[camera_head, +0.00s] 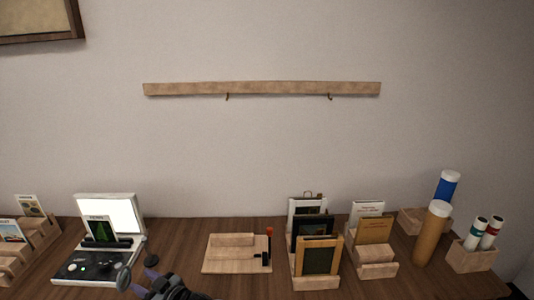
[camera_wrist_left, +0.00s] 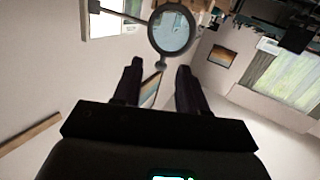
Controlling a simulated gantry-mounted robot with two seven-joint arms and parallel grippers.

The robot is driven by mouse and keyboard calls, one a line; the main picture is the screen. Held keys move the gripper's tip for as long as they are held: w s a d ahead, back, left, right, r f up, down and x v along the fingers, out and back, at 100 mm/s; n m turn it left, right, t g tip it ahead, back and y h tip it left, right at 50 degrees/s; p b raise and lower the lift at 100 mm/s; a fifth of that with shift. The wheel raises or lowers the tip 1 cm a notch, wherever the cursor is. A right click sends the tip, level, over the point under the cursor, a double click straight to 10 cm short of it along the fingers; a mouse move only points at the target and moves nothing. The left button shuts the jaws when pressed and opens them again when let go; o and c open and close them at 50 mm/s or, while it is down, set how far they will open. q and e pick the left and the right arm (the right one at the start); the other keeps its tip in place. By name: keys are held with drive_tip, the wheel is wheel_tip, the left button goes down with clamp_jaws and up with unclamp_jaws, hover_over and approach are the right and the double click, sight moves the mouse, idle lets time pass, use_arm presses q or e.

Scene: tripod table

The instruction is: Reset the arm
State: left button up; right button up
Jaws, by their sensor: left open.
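My left gripper (camera_head: 144,281) shows at the bottom of the head view, in front of the table's left half. In the left wrist view its two dark fingers (camera_wrist_left: 159,70) stand apart with nothing held between them. The wrist view looks tilted across the room, with a round lens (camera_wrist_left: 173,32) on an arm beyond the fingertips. Most of my left arm is outside the head view. My right gripper is in neither view.
The dark wooden table (camera_head: 190,232) holds a white light panel device (camera_head: 110,212), a wooden board with a red-tipped lever (camera_head: 237,262), framed cards (camera_head: 320,257) and a brown tube (camera_head: 432,235). A hook rail (camera_head: 262,89) is on the wall. Table between device and board is fairly clear.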

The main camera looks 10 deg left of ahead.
use_arm(q)
drive_tip(key=f+t+h, duration=0.1)
drive_tip(key=a+f+m+t+h, duration=0.1)
drive_tip(key=f, duration=0.1)
drive_tip(key=s+a+f+m+t, duration=0.1)
drive_tip(key=shift+f+h+p, duration=0.15)
drive_tip(key=shift+h+p, duration=0.15)
drive_tip(key=shift+h, duration=0.1)
drive_tip(key=s+d+f+m+t+h+p, duration=0.1)
drive_tip(key=s+d+f+m+t+h, duration=0.1)
drive_tip(key=s+d+f+m+h, duration=0.55)
drive_tip(key=s+d+r+m+g+h+p, duration=0.15)
drive_tip(key=s+d+m+g+h, duration=0.35)
drive_tip(key=s, duration=0.7)
drive_tip(key=s+d+r+m+g+h+p, duration=0.1)
drive_tip(key=s+d+r+m+g, duration=0.15)
drive_tip(key=s+d, duration=0.8)
wheel_tip(320, 180, up, 36)
drive_tip(key=s+a+t+p, duration=0.1)
drive_tip(key=s+a+p, duration=0.1)
drive_tip(key=p, duration=3.5)
drive_tip(key=shift+a, duration=0.35)
drive_tip(key=shift+f, duration=0.15)
